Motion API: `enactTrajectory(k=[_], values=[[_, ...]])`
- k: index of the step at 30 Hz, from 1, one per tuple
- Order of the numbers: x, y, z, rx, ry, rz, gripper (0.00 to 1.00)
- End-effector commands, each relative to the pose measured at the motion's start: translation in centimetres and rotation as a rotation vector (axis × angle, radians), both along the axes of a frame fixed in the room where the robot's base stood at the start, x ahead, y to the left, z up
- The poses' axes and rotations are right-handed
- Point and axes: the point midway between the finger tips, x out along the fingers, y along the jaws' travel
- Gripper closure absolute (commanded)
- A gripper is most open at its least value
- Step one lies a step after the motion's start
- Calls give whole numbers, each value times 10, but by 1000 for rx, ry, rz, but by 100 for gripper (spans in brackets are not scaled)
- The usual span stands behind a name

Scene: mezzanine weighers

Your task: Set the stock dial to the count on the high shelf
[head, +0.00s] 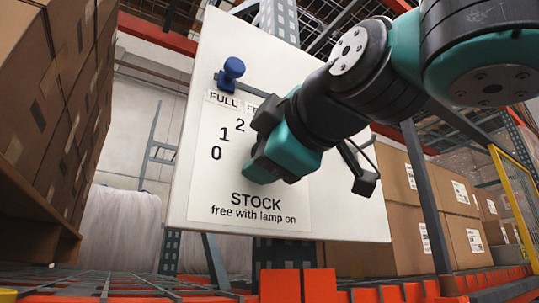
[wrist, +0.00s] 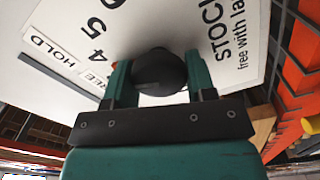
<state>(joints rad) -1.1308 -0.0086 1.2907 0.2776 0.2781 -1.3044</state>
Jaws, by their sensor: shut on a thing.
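The white board (head: 345,215) stands tilted in the head view, lettered STOCK, free with lamp on. The numbers 0, 1 and 2 show at its left. The wrist view shows 4, 5 and part of another number. My gripper (head: 268,160) is at the board's middle and hides the dial in the head view. In the wrist view the dial's dark round knob (wrist: 160,72) sits between the two green fingers, gripped. Its pointer is hidden, so its setting cannot be read. A blue knob (head: 231,70) stands on the slot above the FULL label (head: 223,99).
Stacked cardboard boxes (head: 60,100) rise at the left, and more boxes (head: 400,190) stand behind the board at right. Orange blocks (head: 280,286) and a wire-mesh deck lie below. A yellow mesh guard (head: 515,205) stands at far right. No shelf count is readable.

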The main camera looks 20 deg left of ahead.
Motion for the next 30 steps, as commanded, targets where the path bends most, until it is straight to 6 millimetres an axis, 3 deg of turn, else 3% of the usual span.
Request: enactTrajectory(k=[13, 30], values=[[0, 0, -2, -182, -212, 0, 73], [0, 0, -2, -226, -262, 1, 73]])
